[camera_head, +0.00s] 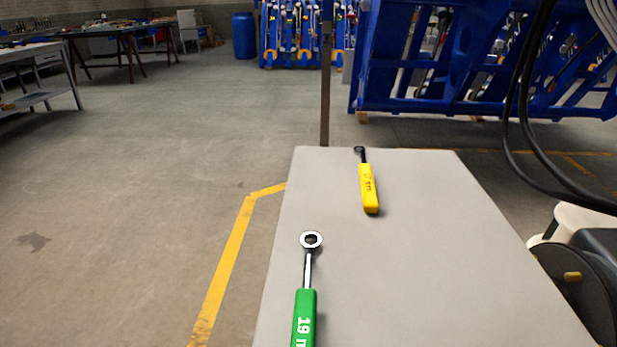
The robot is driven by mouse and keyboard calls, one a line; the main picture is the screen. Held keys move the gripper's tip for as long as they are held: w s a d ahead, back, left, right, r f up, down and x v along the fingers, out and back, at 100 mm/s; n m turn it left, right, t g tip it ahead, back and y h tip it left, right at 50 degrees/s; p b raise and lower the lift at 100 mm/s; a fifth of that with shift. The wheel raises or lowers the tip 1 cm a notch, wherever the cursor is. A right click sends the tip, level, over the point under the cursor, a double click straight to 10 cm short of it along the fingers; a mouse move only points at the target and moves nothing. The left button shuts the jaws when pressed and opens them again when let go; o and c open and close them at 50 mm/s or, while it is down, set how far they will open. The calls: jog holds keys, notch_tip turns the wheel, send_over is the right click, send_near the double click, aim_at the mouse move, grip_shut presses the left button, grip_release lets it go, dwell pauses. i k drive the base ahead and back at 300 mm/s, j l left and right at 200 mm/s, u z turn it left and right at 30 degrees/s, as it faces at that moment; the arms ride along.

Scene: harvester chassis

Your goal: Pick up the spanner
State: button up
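Two spanners lie on a light grey table (440,250). The nearer one is a green-handled spanner (305,315) marked "19 m", with a metal shaft and a ring end pointing away from me. Its near end is cut off by the bottom of the picture. The farther one is a yellow-handled spanner (368,188), marked in "mm" with a number like 17, with a dark ring end near the table's far edge. The spanners lie apart from each other. My gripper is not in view.
Black cables (525,110) hang at the right, with dark and white machinery (585,260) below them beside the table. A thin post (325,85) stands behind the table. Blue racks (440,60) stand beyond. The floor at left is clear; the table's right part is bare.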

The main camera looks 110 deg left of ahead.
aim_at(369, 194)
jog(key=u, duration=3.4)
jog(key=k+j, duration=0.1)
